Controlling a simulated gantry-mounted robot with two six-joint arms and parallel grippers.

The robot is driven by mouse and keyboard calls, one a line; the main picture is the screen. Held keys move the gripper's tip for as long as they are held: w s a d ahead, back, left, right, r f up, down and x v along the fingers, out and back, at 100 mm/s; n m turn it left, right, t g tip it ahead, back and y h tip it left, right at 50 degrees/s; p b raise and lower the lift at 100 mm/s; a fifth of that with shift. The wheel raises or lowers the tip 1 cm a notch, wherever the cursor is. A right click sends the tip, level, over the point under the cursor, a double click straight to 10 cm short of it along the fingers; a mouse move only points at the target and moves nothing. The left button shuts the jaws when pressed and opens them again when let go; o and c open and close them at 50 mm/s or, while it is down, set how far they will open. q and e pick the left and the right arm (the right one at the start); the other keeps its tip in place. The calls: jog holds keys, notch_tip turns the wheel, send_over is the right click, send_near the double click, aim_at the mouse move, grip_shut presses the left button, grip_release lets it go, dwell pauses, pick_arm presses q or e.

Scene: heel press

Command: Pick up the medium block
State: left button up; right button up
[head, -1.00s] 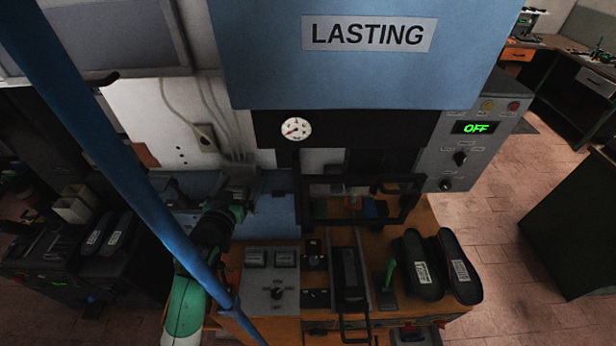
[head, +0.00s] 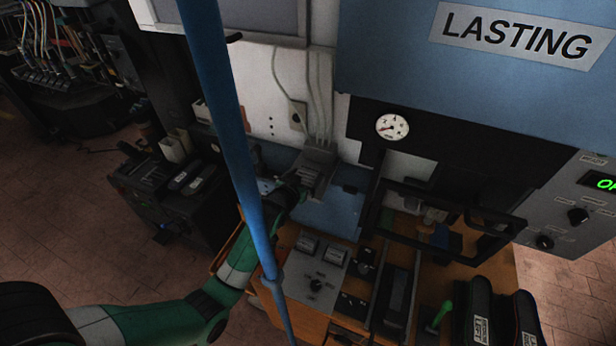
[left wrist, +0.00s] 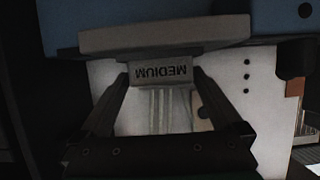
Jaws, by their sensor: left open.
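The medium block (left wrist: 161,72) shows in the left wrist view as a grey piece with an upside-down MEDIUM label, below a wider grey slab (left wrist: 165,35). My left gripper (left wrist: 160,84) is open, with one finger on each side of the labelled part. Whether the fingers touch it I cannot tell. In the head view my left gripper (head: 301,194) is at a grey stacked shape (head: 318,160) on the blue surface beside the press; a blue pole partly hides my arm. My right gripper is not in view.
The LASTING press (head: 480,70) stands at the right, with a black frame (head: 440,225) low in front. A control panel (head: 318,275) and a green lever (head: 438,316) are in front. Black soles (head: 480,315) lie at the lower right. A dark cabinet (head: 175,205) stands left.

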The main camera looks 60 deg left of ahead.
aim_at(311, 169)
pick_arm(q)
jog(key=x, duration=0.5)
jog(key=shift+w+a+r, duration=0.15)
jog(key=shift+a+r, duration=0.1)
jog(key=shift+r, duration=0.05)
